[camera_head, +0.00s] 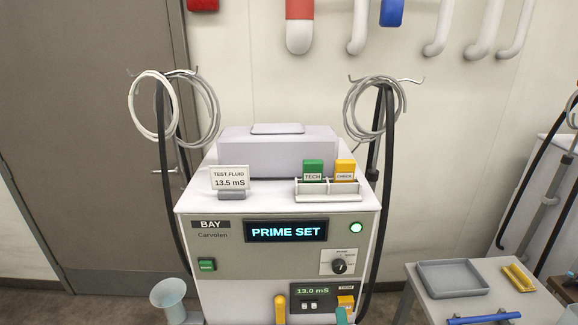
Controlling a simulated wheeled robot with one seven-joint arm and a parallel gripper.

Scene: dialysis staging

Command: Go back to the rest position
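My gripper and arm do not show in the head view. The dialysis machine (230,245) stands upright in the middle, with a lit screen (286,231) reading "PRIME SET". A round light (356,227) beside the screen glows pale green. A dial (338,266) sits below it at the right, and a green button (207,264) is at the left. A lower display (312,291) reads "13.0 mS". A yellow upright part (280,308) and a teal part (341,316) show at the bottom edge, partly cut off.
On the machine's top are a "TEST FLUID 13.5 mS" sign (230,178) and a holder (328,196) with green and yellow cards. Coiled tubes (153,104) hang on both sides. A side table (490,270) with a grey tray (452,275) stands right. A pale cup (170,298) is lower left.

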